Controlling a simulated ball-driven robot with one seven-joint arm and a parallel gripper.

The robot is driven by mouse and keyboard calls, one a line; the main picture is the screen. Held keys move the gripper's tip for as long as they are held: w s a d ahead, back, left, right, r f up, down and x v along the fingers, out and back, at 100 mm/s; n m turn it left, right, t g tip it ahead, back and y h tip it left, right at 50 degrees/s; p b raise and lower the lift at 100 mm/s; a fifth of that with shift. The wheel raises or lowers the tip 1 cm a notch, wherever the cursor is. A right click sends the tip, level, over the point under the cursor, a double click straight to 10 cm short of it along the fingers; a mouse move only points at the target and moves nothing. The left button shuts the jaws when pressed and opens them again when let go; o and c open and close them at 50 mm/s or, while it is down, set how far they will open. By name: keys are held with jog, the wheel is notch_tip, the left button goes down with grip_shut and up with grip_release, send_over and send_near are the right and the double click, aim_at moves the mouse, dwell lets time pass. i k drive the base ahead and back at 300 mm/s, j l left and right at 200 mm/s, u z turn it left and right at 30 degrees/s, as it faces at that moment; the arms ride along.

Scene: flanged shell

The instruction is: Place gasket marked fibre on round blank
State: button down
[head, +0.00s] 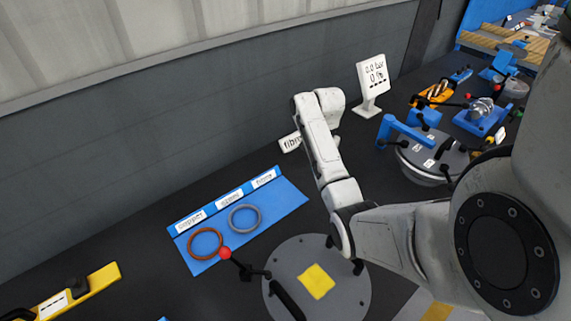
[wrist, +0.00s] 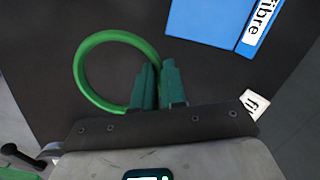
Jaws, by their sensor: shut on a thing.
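In the wrist view my gripper (wrist: 159,72) is shut on the edge of a green ring gasket (wrist: 84,58). The ring is held at its right side and extends left of the fingers over dark surface. The blue tray (wrist: 195,22) shows beside it, with a label reading fibre (wrist: 263,22). In the head view my gripper and the green ring are hidden behind my arm. A round grey plate (head: 350,292) with a yellow square patch (head: 316,281) lies at the bottom middle. No label shows whether it is the round blank.
In the head view the blue tray (head: 290,200) holds a copper-coloured ring (head: 191,245) and a grey ring (head: 231,222). A red-knobbed black lever (head: 226,253) stands beside the grey plate. A white fibre card (head: 290,142) and a white display (head: 372,77) stand behind.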

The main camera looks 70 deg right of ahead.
aim_at(316, 280)
jog(key=k+j, duration=0.7)
jog(key=j, duration=0.15)
jog(key=k+j, duration=0.75)
jog(key=j, duration=0.1)
